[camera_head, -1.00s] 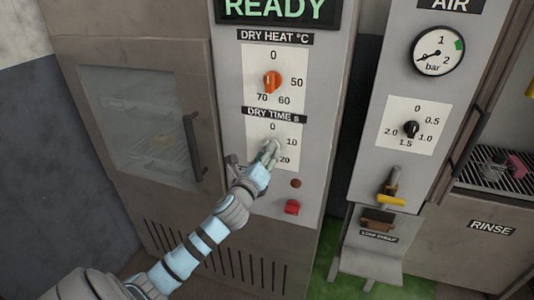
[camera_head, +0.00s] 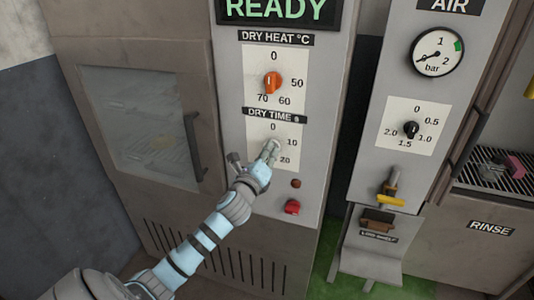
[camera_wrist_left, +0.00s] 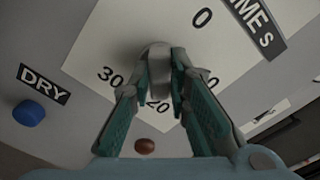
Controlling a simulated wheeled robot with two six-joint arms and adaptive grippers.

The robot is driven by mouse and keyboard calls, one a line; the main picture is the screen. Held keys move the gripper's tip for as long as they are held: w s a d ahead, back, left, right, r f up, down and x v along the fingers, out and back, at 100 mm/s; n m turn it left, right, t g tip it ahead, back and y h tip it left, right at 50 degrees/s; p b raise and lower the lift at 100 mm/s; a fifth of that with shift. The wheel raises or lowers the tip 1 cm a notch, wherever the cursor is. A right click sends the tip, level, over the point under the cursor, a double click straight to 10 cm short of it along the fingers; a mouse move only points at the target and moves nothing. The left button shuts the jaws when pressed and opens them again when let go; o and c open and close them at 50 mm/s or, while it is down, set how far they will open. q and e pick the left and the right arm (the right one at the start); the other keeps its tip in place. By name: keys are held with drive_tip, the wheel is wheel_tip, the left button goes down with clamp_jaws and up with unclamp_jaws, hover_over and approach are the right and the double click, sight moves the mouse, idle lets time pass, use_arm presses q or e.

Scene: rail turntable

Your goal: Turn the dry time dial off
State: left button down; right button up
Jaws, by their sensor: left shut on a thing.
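The dry time dial has a white face (camera_head: 256,130) under the DRY TIME s label, with 0 at the top and 10 and 20 on its right side. My left gripper (camera_head: 271,150) is at this dial and covers most of its knob in the head view. In the left wrist view, the grey knob (camera_wrist_left: 157,56) sits between the fingertips of my left gripper (camera_wrist_left: 164,85), which is shut on it. The 0, 20 and 30 marks show there, and the 10 is partly hidden. My right gripper is not in view.
The orange dry heat knob (camera_head: 272,82) is just above. A red button (camera_head: 292,207) and a brown-red lamp (camera_head: 295,183) are below. A blue button (camera_wrist_left: 29,113) marked DRY is beside the dial. The air panel (camera_head: 372,170) stands to the right.

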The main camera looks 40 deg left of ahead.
use_arm(q)
drive_tip(key=shift+f+n+b, duration=0.15)
drive_tip(key=shift+n+b, duration=0.45)
drive_tip(key=shift+n, duration=4)
drive_tip(key=shift+f+n+b, duration=0.2)
drive_tip(key=shift+n+b, duration=0.4)
drive_tip(key=shift+n, duration=4)
drive_tip(key=shift+f+n+b, duration=0.15)
drive_tip(key=shift+n+b, duration=0.45)
drive_tip(key=shift+n, duration=4)
drive_tip(key=shift+d, duration=0.1)
drive_tip(key=c, duration=1.5)
unclamp_jaws()
drive_tip(key=shift+r, duration=0.15)
